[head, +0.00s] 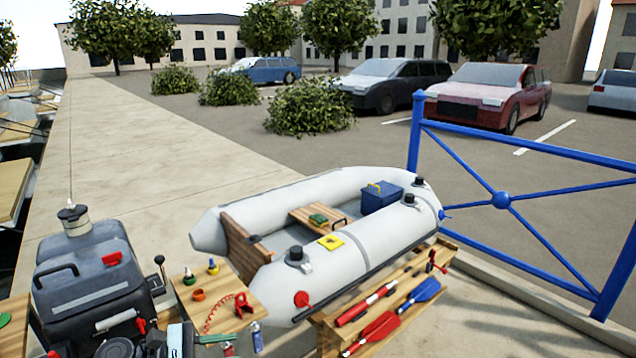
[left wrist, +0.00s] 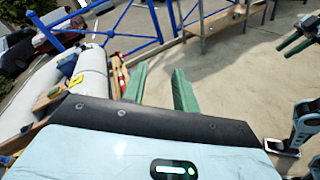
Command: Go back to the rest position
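My left gripper (left wrist: 160,80) shows in the left wrist view with two green fingers apart and nothing between them. In the head view part of it, a green finger (head: 222,338), shows at the bottom edge, in front of the small wooden table (head: 235,290). My right gripper (left wrist: 292,35) shows at the right edge of the left wrist view. Its two green fingers look apart, with nothing seen between them. It is not in the head view.
A dark outboard motor (head: 85,275) stands at the left. A blue railing (head: 520,195) is at the right. Open paving (left wrist: 225,80) lies beyond my left fingers.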

